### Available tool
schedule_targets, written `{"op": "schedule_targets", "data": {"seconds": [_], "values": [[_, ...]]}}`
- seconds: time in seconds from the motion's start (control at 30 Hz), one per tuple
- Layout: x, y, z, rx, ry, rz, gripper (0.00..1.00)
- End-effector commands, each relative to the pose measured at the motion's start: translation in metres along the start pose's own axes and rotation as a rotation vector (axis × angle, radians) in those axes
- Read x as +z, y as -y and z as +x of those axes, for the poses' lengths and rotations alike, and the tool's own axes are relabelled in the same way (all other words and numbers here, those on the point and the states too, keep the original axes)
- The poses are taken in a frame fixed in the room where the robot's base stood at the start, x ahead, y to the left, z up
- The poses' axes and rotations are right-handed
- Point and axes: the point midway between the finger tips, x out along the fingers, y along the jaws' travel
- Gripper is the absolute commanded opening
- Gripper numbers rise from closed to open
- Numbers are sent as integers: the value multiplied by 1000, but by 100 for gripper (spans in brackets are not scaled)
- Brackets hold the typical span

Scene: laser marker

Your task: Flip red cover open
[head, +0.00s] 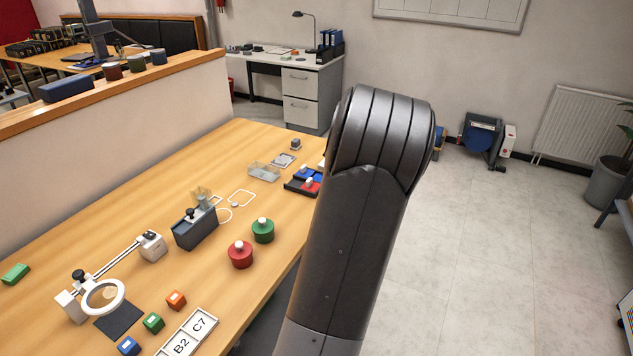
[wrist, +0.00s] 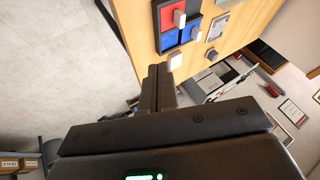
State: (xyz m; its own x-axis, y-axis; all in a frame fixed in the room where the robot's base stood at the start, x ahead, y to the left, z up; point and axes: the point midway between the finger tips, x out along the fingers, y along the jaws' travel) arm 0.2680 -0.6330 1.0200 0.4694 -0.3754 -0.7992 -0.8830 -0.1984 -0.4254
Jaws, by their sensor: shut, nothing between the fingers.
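A dark panel (head: 291,187) with blue and red squares stands at the right edge of the table, partly hidden by my arm in the head view. Its red square (head: 314,186) and blue square (head: 305,173) carry small pale knobs. In the wrist view the panel (wrist: 163,50) shows at the top, with a red square (wrist: 166,14) and a blue square (wrist: 169,39). My gripper (wrist: 160,68) is shut and empty, its fingertips just below the panel in the picture and apparently apart from it. My arm hides the gripper in the head view.
A red round pot (head: 240,257) and a green one (head: 263,232) stand nearer on the table. A clear box (head: 264,172) lies left of the panel. A grey knobbed piece (wrist: 176,61) shows beside the panel in the wrist view. Open floor lies right of the table.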

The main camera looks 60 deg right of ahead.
Motion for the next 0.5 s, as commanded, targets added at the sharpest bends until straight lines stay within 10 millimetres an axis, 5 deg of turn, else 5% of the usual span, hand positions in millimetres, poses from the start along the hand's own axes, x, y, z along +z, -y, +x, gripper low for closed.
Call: {"op": "schedule_targets", "data": {"seconds": [0.13,0.5], "values": [[9,-9,17,0,0,-1,0],[10,-10,20,0,-1,-1,0]]}}
